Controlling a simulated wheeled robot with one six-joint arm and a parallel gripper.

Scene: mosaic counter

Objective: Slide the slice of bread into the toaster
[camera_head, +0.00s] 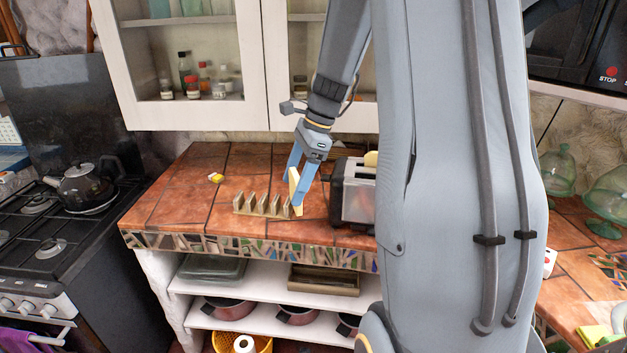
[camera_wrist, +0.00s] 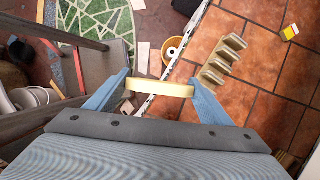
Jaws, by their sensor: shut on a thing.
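My gripper (camera_head: 299,186) is shut on a slice of bread (camera_head: 294,191), a pale yellow slab held on edge between the blue fingers. The slice (camera_wrist: 160,88) also shows edge-on between both fingertips in the wrist view. The toaster (camera_head: 357,196), silver and black, stands on the tiled counter just right of my gripper in the head view. A pale piece (camera_head: 371,159) sticks up from its top. My arm hides the toaster's right side. The toaster cannot be made out in the wrist view.
A slotted wooden rack (camera_head: 262,206) stands on the counter, left of and close to my gripper; it shows in the wrist view (camera_wrist: 222,60). A small yellow item (camera_head: 215,177) lies farther left. Cabinets (camera_head: 195,70) hang above. The counter's left part is mostly clear.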

